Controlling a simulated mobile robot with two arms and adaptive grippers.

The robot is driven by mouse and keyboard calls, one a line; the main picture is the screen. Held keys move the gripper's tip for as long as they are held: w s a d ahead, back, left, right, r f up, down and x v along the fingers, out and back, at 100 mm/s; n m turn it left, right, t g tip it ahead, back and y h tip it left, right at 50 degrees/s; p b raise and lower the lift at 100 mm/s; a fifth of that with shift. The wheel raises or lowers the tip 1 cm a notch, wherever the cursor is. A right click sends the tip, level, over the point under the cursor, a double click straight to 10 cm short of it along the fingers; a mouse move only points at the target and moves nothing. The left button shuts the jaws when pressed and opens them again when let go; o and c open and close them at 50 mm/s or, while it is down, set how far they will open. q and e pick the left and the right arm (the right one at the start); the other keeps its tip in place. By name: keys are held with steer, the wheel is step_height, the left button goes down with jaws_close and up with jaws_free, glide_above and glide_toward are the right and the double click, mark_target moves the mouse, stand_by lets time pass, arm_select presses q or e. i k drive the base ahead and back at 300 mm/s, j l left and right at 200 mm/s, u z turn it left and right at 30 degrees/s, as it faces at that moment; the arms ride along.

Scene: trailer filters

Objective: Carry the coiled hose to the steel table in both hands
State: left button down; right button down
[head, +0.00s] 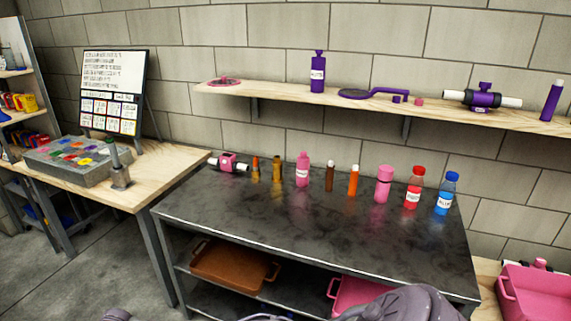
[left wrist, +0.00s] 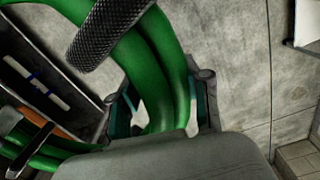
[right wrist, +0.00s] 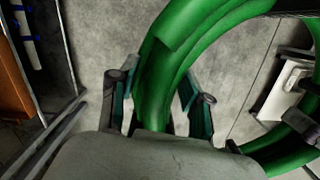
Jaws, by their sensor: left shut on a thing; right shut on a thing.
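The green coiled hose (left wrist: 165,70) passes between the fingers of my left gripper (left wrist: 163,95), which is shut on it. A black ribbed piece (left wrist: 105,30) crosses the hose there. In the right wrist view the hose (right wrist: 165,80) runs between the fingers of my right gripper (right wrist: 160,95), also shut on it, and its loop curves round at the right. The hose and both grippers' fingers are out of the head view. The steel table (head: 300,225) stands in front of me with a dark top and two lower shelves.
Several bottles, including a blue one (head: 445,195), and a pink-and-white fitting (head: 228,163) line the tabletop's back. Its front is clear. A brown tray (head: 235,265) sits below. A wooden bench (head: 130,190) stands left, a pink bin (head: 535,295) right. A wall shelf (head: 420,108) hangs above.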

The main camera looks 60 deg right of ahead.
mark_target(315, 226)
steer(key=i+z, duration=0.15)
steer(key=z, duration=0.95)
